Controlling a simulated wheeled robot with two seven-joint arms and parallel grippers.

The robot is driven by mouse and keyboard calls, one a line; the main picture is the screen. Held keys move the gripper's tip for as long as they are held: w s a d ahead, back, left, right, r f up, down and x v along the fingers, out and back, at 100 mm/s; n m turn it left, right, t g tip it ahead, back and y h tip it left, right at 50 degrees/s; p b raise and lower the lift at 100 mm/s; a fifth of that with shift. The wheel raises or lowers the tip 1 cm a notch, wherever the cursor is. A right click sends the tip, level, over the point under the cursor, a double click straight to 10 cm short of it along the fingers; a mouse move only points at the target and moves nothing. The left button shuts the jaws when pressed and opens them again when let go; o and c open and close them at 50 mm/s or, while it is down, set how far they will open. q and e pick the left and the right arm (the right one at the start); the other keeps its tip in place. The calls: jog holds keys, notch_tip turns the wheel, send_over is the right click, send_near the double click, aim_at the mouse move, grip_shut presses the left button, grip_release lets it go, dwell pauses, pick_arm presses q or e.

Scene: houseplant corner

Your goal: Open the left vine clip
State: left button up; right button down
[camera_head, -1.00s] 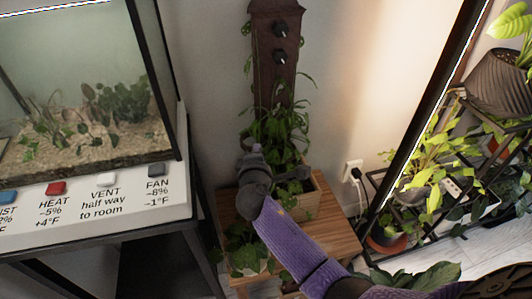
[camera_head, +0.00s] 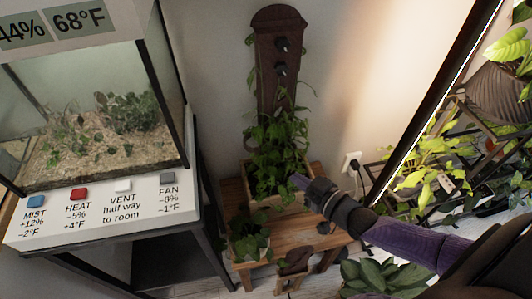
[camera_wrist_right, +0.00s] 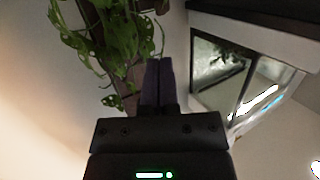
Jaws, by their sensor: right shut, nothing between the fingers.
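A dark wooden board (camera_head: 274,95) stands upright against the wall, with two dark clip-like knobs, an upper one (camera_head: 282,44) and a lower one (camera_head: 280,69). I cannot tell which part is the left vine clip; leaves may hide it. A leafy vine (camera_head: 272,165) covers the board's lower part and grows from a wooden planter (camera_head: 262,202). My right gripper (camera_head: 298,181) is shut and empty at the right side of the vine, below both knobs. In the right wrist view its shut fingers (camera_wrist_right: 157,85) point towards the board beside leaves (camera_wrist_right: 112,35). My left gripper is out of view.
A wooden bench (camera_head: 325,213) carries the planter and a small potted plant (camera_head: 250,238). A glass terrarium (camera_head: 105,120) with labelled buttons stands at left. A wall outlet (camera_head: 352,162) and plant rack (camera_head: 385,180) are at right.

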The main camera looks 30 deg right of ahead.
aim_at(259, 153)
pick_arm(q)
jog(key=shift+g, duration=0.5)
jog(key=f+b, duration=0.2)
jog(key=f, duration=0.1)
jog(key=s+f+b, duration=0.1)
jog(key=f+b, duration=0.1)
jog(key=b, duration=0.1)
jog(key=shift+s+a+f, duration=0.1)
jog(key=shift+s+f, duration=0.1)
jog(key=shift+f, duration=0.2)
pick_arm(e)
jog(key=x, duration=1.2)
jog(key=shift+a+f, duration=0.1)
jog(key=shift+f, duration=0.05)
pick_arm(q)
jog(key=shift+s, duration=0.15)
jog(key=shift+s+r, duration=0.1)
